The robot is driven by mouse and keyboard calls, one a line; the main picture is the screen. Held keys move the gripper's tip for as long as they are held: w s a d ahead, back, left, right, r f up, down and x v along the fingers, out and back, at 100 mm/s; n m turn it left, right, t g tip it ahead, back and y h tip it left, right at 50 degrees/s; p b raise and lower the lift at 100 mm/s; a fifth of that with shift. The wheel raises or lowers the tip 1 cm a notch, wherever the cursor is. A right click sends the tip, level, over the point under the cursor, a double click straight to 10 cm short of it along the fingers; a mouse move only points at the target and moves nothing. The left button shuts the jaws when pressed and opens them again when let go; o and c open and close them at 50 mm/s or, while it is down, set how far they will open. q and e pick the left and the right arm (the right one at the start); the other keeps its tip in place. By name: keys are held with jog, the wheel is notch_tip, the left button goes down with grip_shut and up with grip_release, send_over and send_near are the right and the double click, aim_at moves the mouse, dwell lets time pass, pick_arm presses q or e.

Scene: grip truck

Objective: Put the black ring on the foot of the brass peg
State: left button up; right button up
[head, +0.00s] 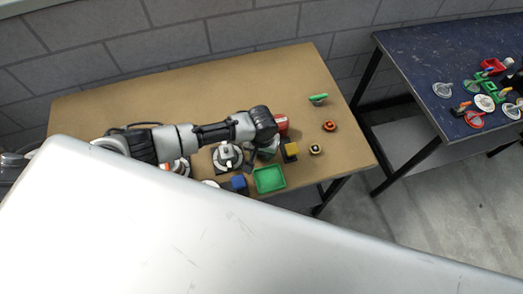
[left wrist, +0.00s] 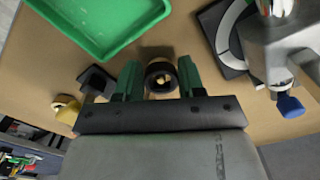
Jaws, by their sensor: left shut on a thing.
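My left gripper (left wrist: 160,82) is shut on the black ring (left wrist: 150,76), one green finger on each side, in the left wrist view. A small brass-coloured part, likely the brass peg (left wrist: 162,80), shows inside the ring's opening. I cannot tell whether the ring is around the peg or only above it, and the peg's foot is hidden. In the head view my left gripper (head: 264,152) points down between a grey fixture and a yellow-topped block, and the ring is not distinct there. My right gripper is not in view.
A green tray (left wrist: 98,52) lies close by; it also shows in the head view (head: 270,180). The yellow-topped dark block (head: 290,151), grey fixture (head: 227,157) and red object (head: 281,124) crowd the gripper. The brown table (head: 220,83) is clear at the back.

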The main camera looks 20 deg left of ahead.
pick_arm(q)
jog(key=shift+f, duration=0.4)
dwell(0.8)
jog(key=o, duration=1)
jog(key=shift+o, duration=0.5)
jog(key=shift+o, duration=1.2)
jog(key=shift+w+d+r+p, duration=0.1)
jog(key=shift+r+p, duration=0.65)
jog(key=shift+p, duration=0.25)
notch_tip(320, 180, up, 2)
jog(key=p, duration=0.2)
jog(key=shift+r+p, duration=0.25)
jog(key=shift+p, duration=0.05)
notch_tip(320, 180, up, 4)
jog(key=p, duration=0.4)
jog(key=shift+f, duration=0.2)
